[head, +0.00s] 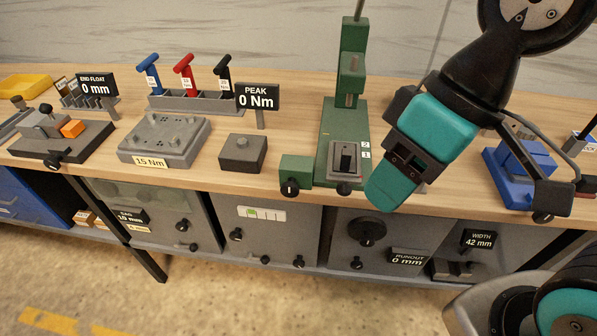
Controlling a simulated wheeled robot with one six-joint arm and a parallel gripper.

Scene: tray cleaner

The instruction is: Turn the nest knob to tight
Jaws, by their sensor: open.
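A green press (345,115) stands on the bench at centre, with a grey nest block (343,160) on its base. A black knob (344,188) sits at the front of that base, below the nest block. Another black knob (290,187) is on the small green box (296,171) to its left. No label names the nest knob or shows a tight mark, so I cannot tell its setting. My gripper (390,187) is open, its teal tip pointing down just right of the press base. It appears apart from both knobs. My arm hides the bench behind it.
A torque wrench rack (195,101) and a PEAK 0 Nm sign (258,97) stand left of the press. A grey plate marked 15 Nm (165,140) and a grey box (243,153) lie in front. A blue fixture (508,172) is at right. Panels with knobs (367,231) are below.

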